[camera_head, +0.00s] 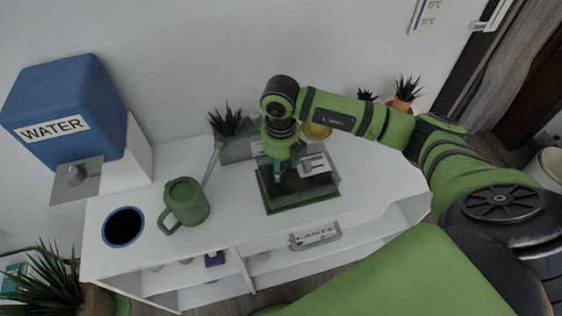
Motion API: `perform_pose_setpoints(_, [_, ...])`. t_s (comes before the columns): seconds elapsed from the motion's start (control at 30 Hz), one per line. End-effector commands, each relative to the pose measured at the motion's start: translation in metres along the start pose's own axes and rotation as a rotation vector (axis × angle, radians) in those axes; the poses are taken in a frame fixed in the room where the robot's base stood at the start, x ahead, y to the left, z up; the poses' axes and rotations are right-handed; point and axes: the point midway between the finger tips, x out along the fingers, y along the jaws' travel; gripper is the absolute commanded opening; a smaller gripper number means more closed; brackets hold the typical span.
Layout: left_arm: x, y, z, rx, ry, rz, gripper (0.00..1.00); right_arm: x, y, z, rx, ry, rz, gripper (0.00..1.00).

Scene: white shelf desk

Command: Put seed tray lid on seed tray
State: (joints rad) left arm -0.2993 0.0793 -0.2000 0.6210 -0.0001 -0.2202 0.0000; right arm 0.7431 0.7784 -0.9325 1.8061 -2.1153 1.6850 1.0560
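The seed tray (276,209) is a dark green, low tray on the white desk. A see-through lid (329,186) with a grey-white piece on its top shows over the tray. The lid seems to lie on or just above it; I cannot tell whether its edges meet the tray's rim. My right gripper (285,172) points down at the lid's top from above. Its two teal fingers are slightly apart, and the contact with the lid is too small to make out. My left gripper is out of view.
A green watering can (185,203) stands left of the tray, near a dark round hole (123,227) in the desk. A blue water tank (66,105) is at the back left. A potted plant (226,122) and an orange pot (402,103) stand behind. Desk right of the tray is clear.

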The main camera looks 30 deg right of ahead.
Motion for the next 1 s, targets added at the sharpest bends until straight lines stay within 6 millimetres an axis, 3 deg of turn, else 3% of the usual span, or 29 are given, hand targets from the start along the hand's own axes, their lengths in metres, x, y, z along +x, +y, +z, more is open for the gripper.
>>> perform_pose_setpoints(0.37, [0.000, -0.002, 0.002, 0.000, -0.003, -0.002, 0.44, -0.009, 0.000, 0.001, 0.000, -0.003, 0.001, 0.53])
perform_pose_setpoints(0.8, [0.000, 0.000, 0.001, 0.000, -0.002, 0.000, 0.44, -0.094, 0.001, 0.001, -0.001, -0.005, 0.002, 0.53])
perform_pose_setpoints(1.0, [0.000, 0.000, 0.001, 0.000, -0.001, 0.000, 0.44, -0.117, 0.000, 0.000, 0.000, -0.001, 0.001, 0.53])
